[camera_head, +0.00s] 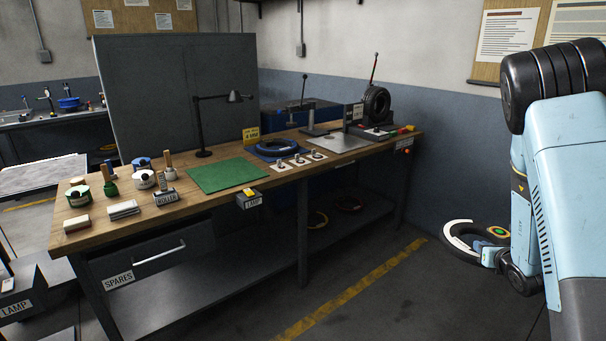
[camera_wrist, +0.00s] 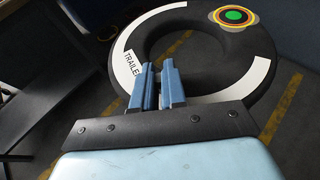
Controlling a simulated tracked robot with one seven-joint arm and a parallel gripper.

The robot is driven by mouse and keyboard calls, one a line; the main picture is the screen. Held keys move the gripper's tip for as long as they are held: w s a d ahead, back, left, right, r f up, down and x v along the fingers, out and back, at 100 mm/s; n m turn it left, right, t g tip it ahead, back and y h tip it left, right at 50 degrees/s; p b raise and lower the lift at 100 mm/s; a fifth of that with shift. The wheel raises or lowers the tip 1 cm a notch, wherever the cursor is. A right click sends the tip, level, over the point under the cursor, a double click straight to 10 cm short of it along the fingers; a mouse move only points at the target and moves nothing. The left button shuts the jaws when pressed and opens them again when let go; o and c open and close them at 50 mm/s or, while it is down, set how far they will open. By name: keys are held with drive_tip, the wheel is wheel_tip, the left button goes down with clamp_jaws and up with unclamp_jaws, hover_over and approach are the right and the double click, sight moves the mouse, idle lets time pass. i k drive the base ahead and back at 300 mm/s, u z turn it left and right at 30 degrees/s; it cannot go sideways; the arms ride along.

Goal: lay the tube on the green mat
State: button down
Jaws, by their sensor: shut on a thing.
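The tube is a thick black ring (camera_head: 449,236) with white bands and a round green, yellow and red patch. It hangs off the floor at the right of the head view, in my gripper (camera_head: 482,245). In the wrist view the tube (camera_wrist: 238,65) shows large, with lettering starting "TRAILE". There my gripper (camera_wrist: 158,78) has its two blue fingers close together over the tube's near side; the exact grip between them is hidden. The green mat (camera_head: 220,175) lies flat and bare on the wooden bench, well to the left of my gripper.
On the bench (camera_head: 125,222), several pots, brushes and a roller box stand left of the mat. A black lamp (camera_head: 203,125) stands behind it. A blue tray with a dark ring (camera_head: 284,146) and small cards lie to its right.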

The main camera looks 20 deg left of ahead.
sight(225, 172)
drive_tip(key=z, duration=1.5)
drive_tip(key=i, duration=0.15)
drive_tip(key=u, duration=2.55)
drive_tip(key=i, duration=0.7)
